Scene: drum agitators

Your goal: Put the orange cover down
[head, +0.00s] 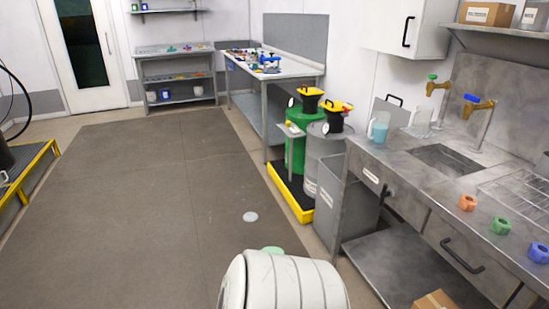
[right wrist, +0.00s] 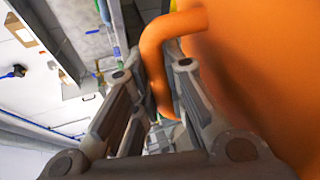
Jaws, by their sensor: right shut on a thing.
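The orange cover (right wrist: 240,75) fills the right side of the right wrist view, large and close. Its curved orange handle (right wrist: 155,60) runs down between the fingers of my right gripper (right wrist: 160,68). The gripper is shut on this handle, and the cover hangs beside the right finger. The cover's far side and lower edge are out of frame. Neither the cover nor my right gripper can be made out in the head view. My left gripper is not in view.
A steel sink counter (head: 400,152) stands at right, with orange (head: 467,202), green (head: 501,225) and blue knobs on it. The grey floor (head: 150,200) at left is clear.

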